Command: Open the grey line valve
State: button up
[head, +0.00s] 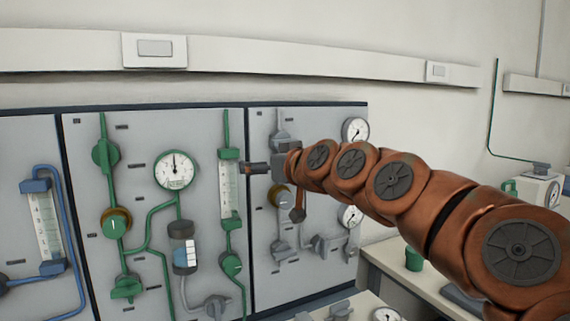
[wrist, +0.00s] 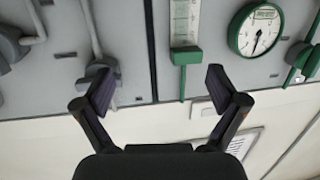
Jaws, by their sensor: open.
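Grey lines run on the right-hand panel in the head view, with a grey fitting (head: 281,140) at the top and a grey valve (head: 282,250) lower down. I cannot tell which is the grey line valve. My gripper (head: 255,168) is in front of the panels, near the top of the green-ended flow tube and left of the grey fitting. In the wrist view my gripper (wrist: 160,85) is open with nothing between its fingers. A grey fitting (wrist: 97,72) shows beside its left finger there. My arm hides part of the grey line.
A green line with a flow tube (head: 229,190) and a round gauge (head: 175,170) is on the middle panel. Another gauge (head: 355,131) is at the right panel's top. A bench (head: 390,265) with a green cup (head: 413,259) stands at right.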

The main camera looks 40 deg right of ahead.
jog(key=s+d+r+m+t+h, duration=0.1)
jog(key=s+d+r+m+h, duration=0.15)
jog(key=d, duration=0.55)
jog(key=shift+n, duration=0.45)
jog(key=shift+r+p+x, duration=0.15)
jog(key=shift+p+x, duration=0.1)
jog(key=shift+x, duration=1.45)
jog(key=shift+r+p+x, duration=0.1)
jog(key=shift+p+x, duration=0.1)
jog(key=shift+x, duration=1.5)
jog(key=shift+a, duration=0.1)
jog(key=c, duration=1.1)
jog(key=shift+c, duration=0.2)
